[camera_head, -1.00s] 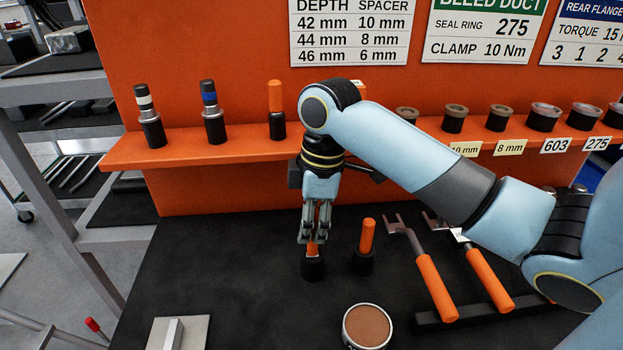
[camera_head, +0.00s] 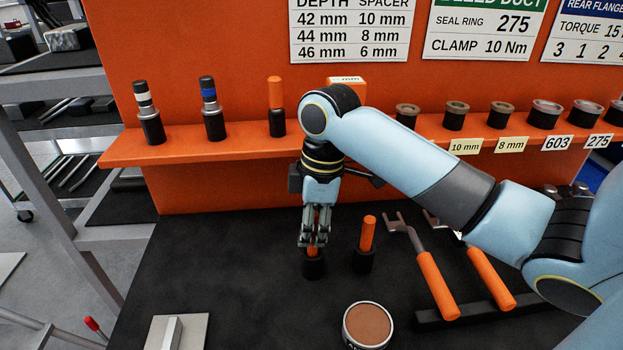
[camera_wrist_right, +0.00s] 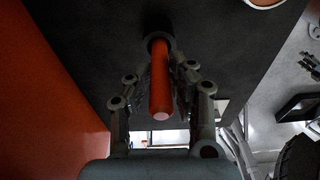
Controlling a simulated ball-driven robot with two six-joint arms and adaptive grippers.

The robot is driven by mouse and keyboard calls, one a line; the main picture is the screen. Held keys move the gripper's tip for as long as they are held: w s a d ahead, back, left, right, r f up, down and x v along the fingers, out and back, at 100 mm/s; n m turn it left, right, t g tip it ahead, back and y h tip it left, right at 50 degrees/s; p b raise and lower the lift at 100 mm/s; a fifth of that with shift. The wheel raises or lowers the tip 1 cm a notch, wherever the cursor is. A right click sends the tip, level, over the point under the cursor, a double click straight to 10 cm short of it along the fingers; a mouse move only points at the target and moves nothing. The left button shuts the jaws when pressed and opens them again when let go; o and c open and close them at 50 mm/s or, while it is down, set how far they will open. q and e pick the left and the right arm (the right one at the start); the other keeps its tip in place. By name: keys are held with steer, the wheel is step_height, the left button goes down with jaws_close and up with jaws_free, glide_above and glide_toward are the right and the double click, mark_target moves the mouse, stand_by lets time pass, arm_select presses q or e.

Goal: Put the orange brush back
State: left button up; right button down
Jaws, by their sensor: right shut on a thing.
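An orange brush (camera_head: 313,253) stands upright in a black cup-like base (camera_head: 313,269) on the dark bench top. My right gripper (camera_head: 313,241) is above it, pointing down, with its fingers shut on the orange handle. In the right wrist view the orange handle (camera_wrist_right: 160,85) runs between the fingers (camera_wrist_right: 158,88), with its dark base behind. A similar orange-handled piece (camera_head: 366,236) in a black base stands just to the right. Another orange-topped piece (camera_head: 276,95) stands on the shelf. My left gripper is not in view.
The orange shelf (camera_head: 190,148) also holds white-banded and blue-banded pieces (camera_head: 210,108) and several small cups. Orange-handled forked tools (camera_head: 438,287) lie at right. A round tin (camera_head: 367,326) and a metal plate (camera_head: 178,333) sit in front. Bench at left is clear.

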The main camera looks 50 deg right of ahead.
steer(key=c, duration=1.1)
jaws_free()
step_height(320, 180, up, 12)
steer(key=d, duration=0.1)
steer(key=shift+s, duration=0.35)
steer(key=shift+d+f, duration=0.1)
steer(key=shift+f, duration=0.05)
